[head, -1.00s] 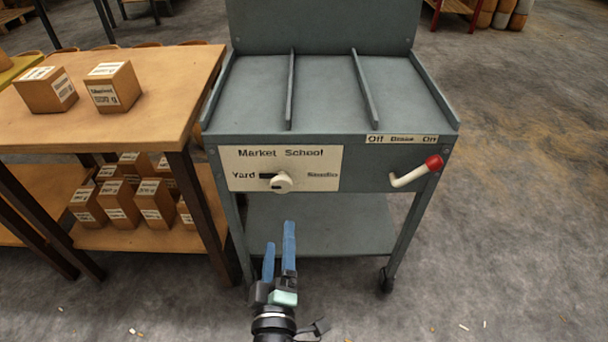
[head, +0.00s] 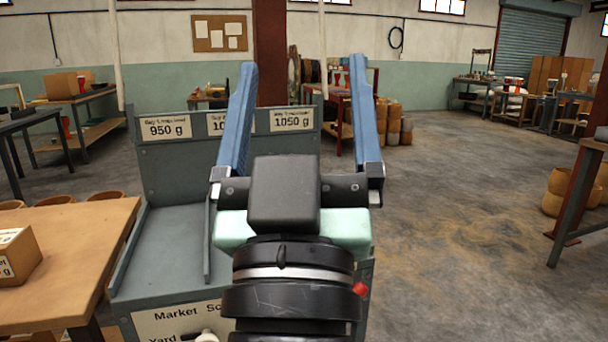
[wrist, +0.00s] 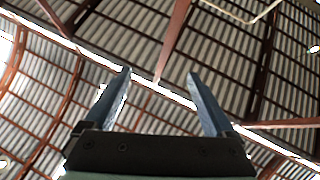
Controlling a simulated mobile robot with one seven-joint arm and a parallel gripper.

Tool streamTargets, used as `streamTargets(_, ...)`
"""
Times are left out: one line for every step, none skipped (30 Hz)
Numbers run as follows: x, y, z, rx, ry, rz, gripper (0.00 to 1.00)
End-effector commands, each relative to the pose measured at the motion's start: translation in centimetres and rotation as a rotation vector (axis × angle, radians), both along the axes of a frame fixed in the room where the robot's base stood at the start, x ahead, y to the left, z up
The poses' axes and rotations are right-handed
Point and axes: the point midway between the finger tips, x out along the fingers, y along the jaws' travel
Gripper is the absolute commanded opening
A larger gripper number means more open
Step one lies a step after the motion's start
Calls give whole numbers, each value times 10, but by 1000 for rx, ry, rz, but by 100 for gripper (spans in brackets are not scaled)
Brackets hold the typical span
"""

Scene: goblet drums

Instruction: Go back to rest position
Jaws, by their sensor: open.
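My gripper (head: 301,85) is raised in front of the head camera, its two blue fingers pointing up and spread apart with nothing between them. In the wrist view my gripper (wrist: 159,82) is also open and empty, aimed at the roof. Behind it stands the grey cart (head: 160,180), partly hidden by my arm.
A wooden table (head: 75,250) with a cardboard box (head: 15,257) stands at the left, close to the cart. Label cards, one reading 950 g (head: 166,128), are on the cart's back panel. Open floor (head: 460,230) lies to the right. A table edge (head: 590,150) shows far right.

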Motion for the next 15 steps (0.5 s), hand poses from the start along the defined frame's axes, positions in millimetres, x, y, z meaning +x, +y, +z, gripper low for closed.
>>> streamTargets(-23,-2,27,33,-59,40,89)
streamTargets(-36,-3,40,51,-87,66,89)
streamTargets(-54,-4,55,69,-123,101,89)
streamTargets(-56,-3,69,76,-126,114,89)
streamTargets(-51,-3,79,74,-112,110,89)
streamTargets(-50,-3,89,73,-110,107,89)
streamTargets(-50,-3,96,73,-109,107,89)
streamTargets(-50,-3,104,72,-109,107,89)
streamTargets(-50,-3,114,72,-109,107,89)
streamTargets(-50,-2,123,71,-108,106,89)
streamTargets(-50,-2,131,71,-108,106,89)
streamTargets(-49,-2,143,71,-108,106,89)
streamTargets(-49,-2,152,71,-108,105,89)
streamTargets(-49,-2,161,71,-108,105,89)
streamTargets(-49,-2,174,71,-107,105,89)
